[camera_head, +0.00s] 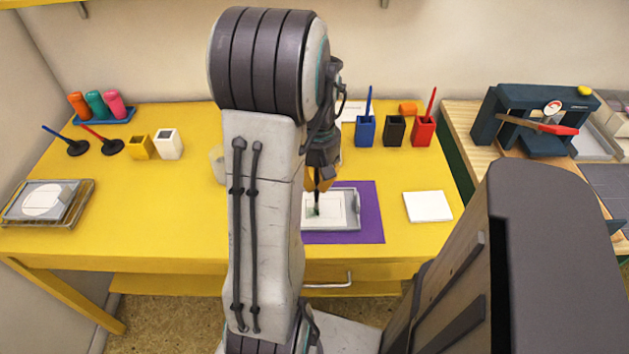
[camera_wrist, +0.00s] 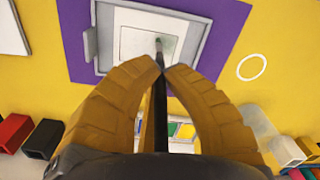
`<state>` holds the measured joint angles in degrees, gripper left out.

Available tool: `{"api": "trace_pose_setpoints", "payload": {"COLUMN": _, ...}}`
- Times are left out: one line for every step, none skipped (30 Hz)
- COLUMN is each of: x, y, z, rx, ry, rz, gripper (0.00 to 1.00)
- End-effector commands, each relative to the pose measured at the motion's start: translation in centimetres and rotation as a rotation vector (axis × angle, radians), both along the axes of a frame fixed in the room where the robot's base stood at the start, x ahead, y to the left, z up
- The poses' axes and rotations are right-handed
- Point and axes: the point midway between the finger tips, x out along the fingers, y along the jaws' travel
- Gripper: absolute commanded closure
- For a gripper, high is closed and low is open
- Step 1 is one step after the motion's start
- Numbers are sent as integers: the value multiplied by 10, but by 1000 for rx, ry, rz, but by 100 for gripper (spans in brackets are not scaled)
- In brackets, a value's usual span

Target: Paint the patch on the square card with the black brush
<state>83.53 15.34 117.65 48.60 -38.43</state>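My gripper (camera_wrist: 162,70) is shut on the black brush (camera_wrist: 160,115), whose dark shaft runs between the two yellow fingers. The card has a thin square outline, with a faint grey-green smudge around the tip. The card lies in a grey tray (camera_head: 356,224) on a purple mat (camera_head: 371,205).
A blue cup (camera_head: 365,131) and a red cup (camera_head: 423,132) hold brushes; the black cup (camera_head: 394,131) between them looks empty. A blank white card (camera_head: 428,206) lies right of the mat. A rack (camera_head: 78,207) with a round-marked card stands far left. Yellow table shows between them.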

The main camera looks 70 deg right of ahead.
Motion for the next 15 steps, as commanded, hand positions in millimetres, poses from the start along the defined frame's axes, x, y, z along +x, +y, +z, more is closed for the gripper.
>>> {"api": "trace_pose_setpoints", "payload": {"x": 1, "y": 1, "z": 0, "rx": 0, "ry": 0, "rz": 1, "gripper": 100}}
{"api": "trace_pose_setpoints", "payload": {"x": 2, "y": 1, "z": 0, "rx": 0, "ry": 0, "rz": 1, "gripper": 100}}
{"api": "trace_pose_setpoints", "payload": {"x": 3, "y": 1, "z": 0, "rx": 1, "ry": 1, "rz": 1, "gripper": 100}}
{"api": "trace_pose_setpoints", "payload": {"x": 4, "y": 2, "z": -1, "rx": 1, "ry": 1, "rz": 1, "gripper": 100}}
{"api": "trace_pose_setpoints", "payload": {"x": 5, "y": 2, "z": -1, "rx": 1, "ry": 1, "rz": 1, "gripper": 100}}
{"api": "trace_pose_setpoints", "payload": {"x": 6, "y": 2, "z": -1, "rx": 1, "ry": 1, "rz": 1, "gripper": 100}}
{"api": "trace_pose_setpoints", "payload": {"x": 7, "y": 3, "z": -1, "rx": 1, "ry": 1, "rz": 1, "gripper": 100}}
{"api": "trace_pose_setpoints", "payload": {"x": 8, "y": 3, "z": -1, "rx": 1, "ry": 1, "rz": 2, "gripper": 100}}
{"api": "trace_pose_setpoints", "payload": {"x": 9, "y": 4, "z": -1, "rx": 1, "ry": 1, "rz": 2, "gripper": 100}}
{"api": "trace_pose_setpoints", "payload": {"x": 10, "y": 4, "z": -1, "rx": 1, "ry": 1, "rz": 2, "gripper": 100}}
{"api": "trace_pose_setpoints", "payload": {"x": 10, "y": 4, "z": -1, "rx": 1, "ry": 1, "rz": 2, "gripper": 100}}
{"api": "trace_pose_setpoints", "payload": {"x": 11, "y": 5, "z": -1, "rx": 1, "ry": 1, "rz": 1, "gripper": 100}}
{"api": "trace_pose_setpoints", "payload": {"x": 11, "y": 5, "z": -1, "rx": 1, "ry": 1, "rz": 1, "gripper": 100}}
{"api": "trace_pose_setpoints", "payload": {"x": 12, "y": 5, "z": -1, "rx": 1, "ry": 1, "rz": 1, "gripper": 100}}
{"api": "trace_pose_setpoints", "payload": {"x": 12, "y": 5, "z": -1, "rx": 1, "ry": 1, "rz": 1, "gripper": 100}}
